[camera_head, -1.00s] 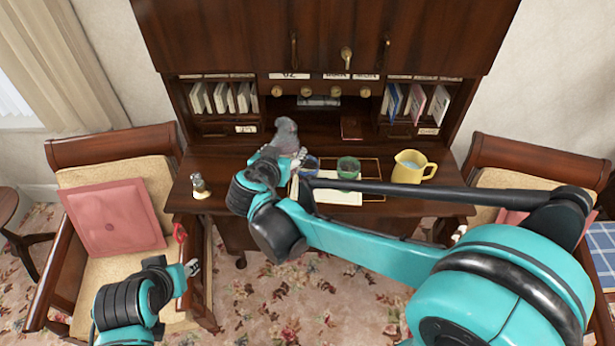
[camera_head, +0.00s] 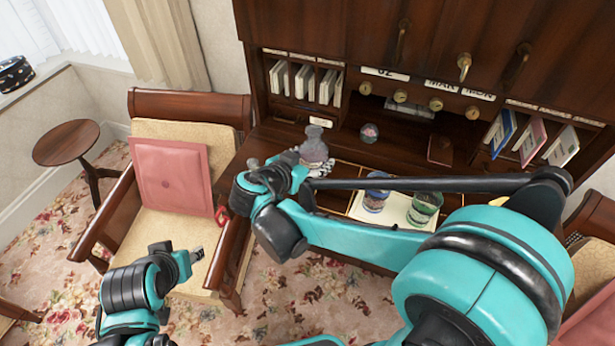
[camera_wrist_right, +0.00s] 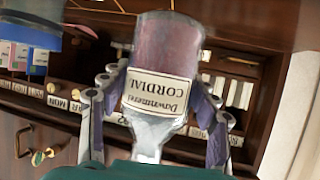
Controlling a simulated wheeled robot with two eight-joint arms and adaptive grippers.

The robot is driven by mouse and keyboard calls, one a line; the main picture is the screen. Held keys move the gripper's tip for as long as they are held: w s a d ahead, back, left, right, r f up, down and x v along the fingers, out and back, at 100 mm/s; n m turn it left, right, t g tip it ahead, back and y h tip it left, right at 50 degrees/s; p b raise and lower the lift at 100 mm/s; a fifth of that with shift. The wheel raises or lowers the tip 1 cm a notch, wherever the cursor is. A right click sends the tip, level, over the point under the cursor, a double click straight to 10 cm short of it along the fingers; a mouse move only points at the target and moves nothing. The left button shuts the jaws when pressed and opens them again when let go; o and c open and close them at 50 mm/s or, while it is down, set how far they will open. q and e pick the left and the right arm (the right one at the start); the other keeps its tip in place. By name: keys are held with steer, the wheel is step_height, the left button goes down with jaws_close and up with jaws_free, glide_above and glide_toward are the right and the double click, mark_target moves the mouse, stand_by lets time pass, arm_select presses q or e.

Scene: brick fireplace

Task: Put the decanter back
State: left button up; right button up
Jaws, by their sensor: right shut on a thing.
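The decanter (camera_head: 315,150) is a greyish glass bottle with a narrow top, over the left part of the desk in the head view. My right gripper (camera_head: 318,167) is shut on it. In the right wrist view the decanter (camera_wrist_right: 165,50) sits between the fingers of my right gripper (camera_wrist_right: 160,115), with reddish contents and a label reading CORDIAL. Its base is hidden in the head view, so I cannot tell if it touches the desk. My left gripper (camera_head: 196,253) is low in front of the left chair, with nothing visible in it; its fingers are too small to judge.
A small round glass object (camera_head: 369,133) stands behind. Books (camera_head: 305,83) fill the cubbies. A cushioned chair (camera_head: 190,125) stands left of the desk.

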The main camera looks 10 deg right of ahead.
steer(key=shift+f+b, duration=0.8)
steer(key=shift+f, duration=2.05)
steer(key=shift+f, duration=0.1)
steer(key=o, duration=1.8)
